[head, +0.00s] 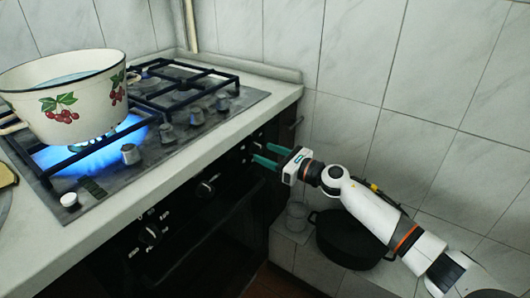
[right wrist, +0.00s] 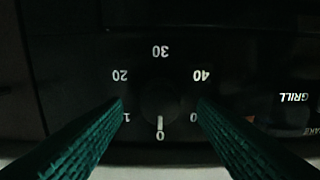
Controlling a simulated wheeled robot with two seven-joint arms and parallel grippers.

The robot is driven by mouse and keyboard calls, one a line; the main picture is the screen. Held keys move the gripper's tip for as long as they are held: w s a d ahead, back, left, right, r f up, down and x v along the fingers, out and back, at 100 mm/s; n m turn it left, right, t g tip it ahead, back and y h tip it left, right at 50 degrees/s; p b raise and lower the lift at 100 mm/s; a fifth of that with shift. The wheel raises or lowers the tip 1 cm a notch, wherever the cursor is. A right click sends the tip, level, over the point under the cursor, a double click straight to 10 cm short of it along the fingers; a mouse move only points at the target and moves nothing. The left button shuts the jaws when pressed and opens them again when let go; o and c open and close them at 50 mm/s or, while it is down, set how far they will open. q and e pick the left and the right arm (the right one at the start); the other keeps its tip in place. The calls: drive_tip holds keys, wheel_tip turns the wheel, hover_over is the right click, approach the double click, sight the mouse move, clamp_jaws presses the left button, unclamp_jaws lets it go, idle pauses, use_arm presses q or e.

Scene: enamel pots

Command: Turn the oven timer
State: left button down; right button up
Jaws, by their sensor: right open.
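The oven timer (right wrist: 160,98) is a dark round knob on the black oven panel, in the middle of the right wrist view. A pale pointer mark on it lines up with the 0 of its scale; the numbers appear upside down. My right gripper (head: 261,154) has green fingers and reaches the oven front from the right. In the right wrist view, its two open fingers (right wrist: 160,102) stand on either side of the timer, with dark gaps between; I cannot tell whether they touch it. In the head view the timer is too dark to make out. My left gripper is not in view.
A white cherry-patterned pot (head: 68,105) stands over a lit blue flame on the hob (head: 215,121). More knobs (head: 207,186) sit along the oven front. A black pan (head: 347,243) and a glass jar (head: 296,216) are below my right arm, by the tiled wall.

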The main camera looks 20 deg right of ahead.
drive_tip(key=shift+x, duration=0.8)
drive_tip(key=c, duration=1)
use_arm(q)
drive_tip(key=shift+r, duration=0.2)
use_arm(e)
drive_tip(key=shift+r+m, duration=0.1)
drive_tip(key=shift+m, duration=0.2)
drive_tip(key=shift+p, duration=0.4)
drive_tip(key=m+p, duration=0.3)
drive_tip(key=m, duration=0.2)
drive_tip(key=shift+r, duration=0.1)
drive_tip(key=m+p, duration=0.3)
drive_tip(key=m, duration=0.3)
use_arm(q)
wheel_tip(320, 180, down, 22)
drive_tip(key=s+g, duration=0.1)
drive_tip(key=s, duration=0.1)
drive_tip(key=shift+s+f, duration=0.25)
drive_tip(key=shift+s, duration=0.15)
use_arm(e)
drive_tip(key=shift+m, duration=0.5)
